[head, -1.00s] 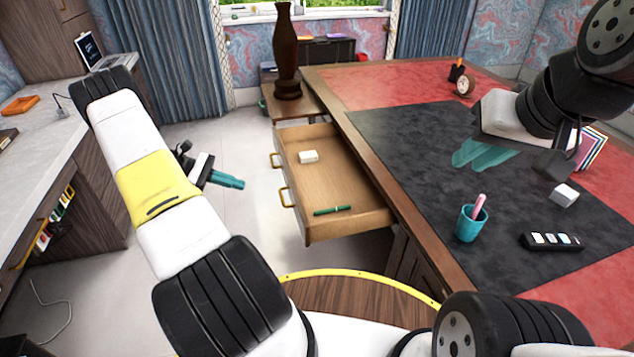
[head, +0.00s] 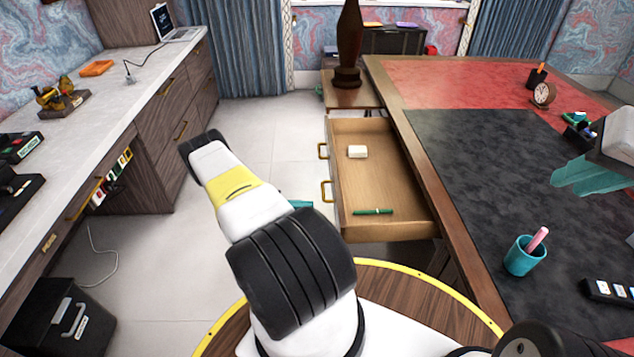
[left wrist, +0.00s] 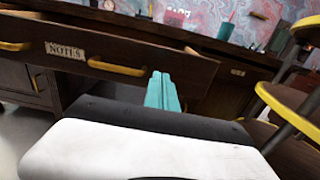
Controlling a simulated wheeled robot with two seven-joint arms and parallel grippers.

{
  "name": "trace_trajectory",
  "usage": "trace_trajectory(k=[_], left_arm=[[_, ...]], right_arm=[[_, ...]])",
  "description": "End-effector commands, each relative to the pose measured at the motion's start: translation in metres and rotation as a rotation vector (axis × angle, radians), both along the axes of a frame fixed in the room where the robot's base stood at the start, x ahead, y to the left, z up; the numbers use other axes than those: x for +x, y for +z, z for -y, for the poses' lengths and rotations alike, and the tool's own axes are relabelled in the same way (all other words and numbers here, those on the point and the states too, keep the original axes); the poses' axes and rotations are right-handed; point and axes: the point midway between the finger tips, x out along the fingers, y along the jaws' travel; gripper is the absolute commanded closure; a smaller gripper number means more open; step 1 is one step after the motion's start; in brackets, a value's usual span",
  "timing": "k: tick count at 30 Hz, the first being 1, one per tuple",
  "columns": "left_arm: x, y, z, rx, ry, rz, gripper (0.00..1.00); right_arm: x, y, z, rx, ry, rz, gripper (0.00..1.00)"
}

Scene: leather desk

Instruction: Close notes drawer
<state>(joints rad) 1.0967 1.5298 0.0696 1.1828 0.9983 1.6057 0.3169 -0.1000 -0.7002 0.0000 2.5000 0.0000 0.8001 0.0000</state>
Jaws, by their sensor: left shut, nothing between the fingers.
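The notes drawer (head: 390,185) is pulled out from the left side of the desk in the head view. Its brass handles face left, and a white block and a green pen lie inside. In the left wrist view its dark front (left wrist: 175,68) carries a NOTES label and brass handles. My left gripper (left wrist: 166,76) is shut and empty, its teal fingers in front of the drawer front, right of a handle; contact is unclear. In the head view my arm mostly hides this gripper (head: 301,204). My right gripper (head: 560,180) is over the desk, partly cut off; its opening is unclear.
The desk (head: 465,150) bears a teal pen cup (head: 523,258), a clock (head: 543,94) and a remote-like black item (head: 608,291).

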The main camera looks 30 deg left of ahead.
Motion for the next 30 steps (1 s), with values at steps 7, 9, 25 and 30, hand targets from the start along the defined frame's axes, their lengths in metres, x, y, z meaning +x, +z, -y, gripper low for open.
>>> trace_trajectory(k=[7,9,25,30], left_arm=[[0.025,0.0,0.042,0.001,-0.003,-0.001,1.0],[0.03,0.0,0.05,-0.001,-0.003,-0.001,1.0],[0.038,0.0,0.062,0.001,-0.001,0.0,1.0],[0.04,0.0,0.066,0.001,-0.002,0.001,1.0]], right_arm=[[0.0,0.0,0.0,0.0,0.0,0.0,0.8],[0.0,0.0,0.0,0.0,0.0,0.0,0.8],[0.0,0.0,0.0,0.0,0.0,0.0,0.8],[0.0,0.0,0.0,0.0,0.0,0.0,0.8]])
